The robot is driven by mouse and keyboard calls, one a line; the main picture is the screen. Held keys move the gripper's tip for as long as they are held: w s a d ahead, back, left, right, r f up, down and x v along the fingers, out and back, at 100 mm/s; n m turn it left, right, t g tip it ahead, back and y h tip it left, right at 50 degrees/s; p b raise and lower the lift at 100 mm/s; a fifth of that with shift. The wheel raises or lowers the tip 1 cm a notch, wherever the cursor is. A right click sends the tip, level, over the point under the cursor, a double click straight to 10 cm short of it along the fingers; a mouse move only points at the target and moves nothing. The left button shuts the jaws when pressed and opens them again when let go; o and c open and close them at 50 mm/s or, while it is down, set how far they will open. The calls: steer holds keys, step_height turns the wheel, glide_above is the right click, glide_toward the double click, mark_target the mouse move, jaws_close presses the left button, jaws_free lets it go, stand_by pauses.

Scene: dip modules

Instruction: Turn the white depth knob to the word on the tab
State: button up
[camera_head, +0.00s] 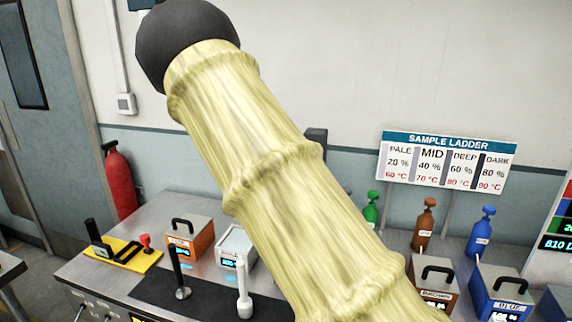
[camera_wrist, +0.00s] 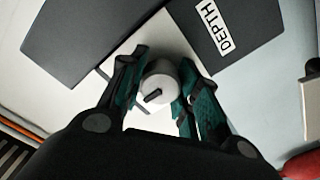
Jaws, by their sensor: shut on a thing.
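The white depth knob (camera_wrist: 160,84) shows in the wrist view as a pale round knob with a dark pointer bar on its face. The bar lies slantwise, from lower left to upper right. My gripper (camera_wrist: 163,66) is shut on the knob, one teal-padded finger on each side. A white label reading DEPTH (camera_wrist: 212,26) is on the dark panel above right of the knob. In the head view my arm covers the middle, and neither knob nor fingertips show there. I cannot make out a tab with a word.
A SAMPLE LADDER sign (camera_head: 447,160) reads PALE, MID, DEEP, DARK. On the bench (camera_head: 88,264) stand an orange box (camera_head: 190,240), a white box (camera_head: 237,243), a brown box (camera_head: 436,288) and a blue box (camera_head: 500,292). A red extinguisher (camera_head: 119,182) stands behind left.

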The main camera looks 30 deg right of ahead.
stand_by(0.3)
steer(key=o, duration=1)
steer(key=shift+v, duration=3.8)
